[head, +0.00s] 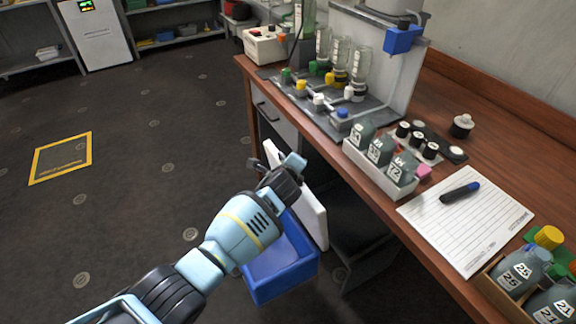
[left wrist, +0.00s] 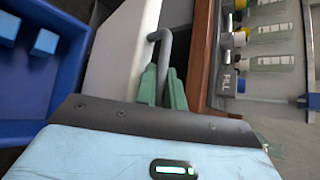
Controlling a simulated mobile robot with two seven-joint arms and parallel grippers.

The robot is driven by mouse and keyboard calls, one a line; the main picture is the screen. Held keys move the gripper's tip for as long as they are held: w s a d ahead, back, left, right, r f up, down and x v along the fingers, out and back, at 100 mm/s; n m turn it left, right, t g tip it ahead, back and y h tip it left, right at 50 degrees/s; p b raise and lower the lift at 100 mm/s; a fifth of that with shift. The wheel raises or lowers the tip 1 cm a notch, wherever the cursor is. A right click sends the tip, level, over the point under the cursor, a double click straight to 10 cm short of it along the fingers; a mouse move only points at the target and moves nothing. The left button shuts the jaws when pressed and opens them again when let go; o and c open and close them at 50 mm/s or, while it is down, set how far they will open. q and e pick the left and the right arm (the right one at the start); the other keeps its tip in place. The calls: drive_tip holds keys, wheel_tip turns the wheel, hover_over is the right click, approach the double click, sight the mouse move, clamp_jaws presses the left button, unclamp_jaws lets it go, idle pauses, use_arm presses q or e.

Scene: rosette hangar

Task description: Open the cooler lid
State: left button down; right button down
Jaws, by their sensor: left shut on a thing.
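The cooler is a blue box (head: 283,284) on the floor beside the bench, and it also shows in the left wrist view (left wrist: 62,75). Its white lid (head: 316,221) stands swung up, steeply tilted, on the bench side, so the blue inside shows. Light blue blocks (left wrist: 44,43) lie inside. My left gripper (head: 285,166) is at the lid's upper edge. In the left wrist view its green fingers (left wrist: 162,88) are shut on the lid's grey handle (left wrist: 165,52). My left arm hides part of the cooler in the head view. My right gripper is not in view.
A wooden bench (head: 440,245) stands close to the right of the lid, with a drawer (head: 275,125) under it. It carries a box of bottles (head: 380,172), a notepad (head: 466,222) with a marker (head: 460,192), and glassware. The dark floor (head: 140,190) to the left is clear.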

use_arm(q)
drive_tip(key=c, duration=1.8)
unclamp_jaws()
drive_tip(key=shift+s+f, duration=0.1)
drive_tip(key=shift+f, duration=0.05)
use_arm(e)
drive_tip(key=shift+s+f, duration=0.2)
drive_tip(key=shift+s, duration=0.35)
use_arm(q)
drive_tip(key=shift+o, duration=0.2)
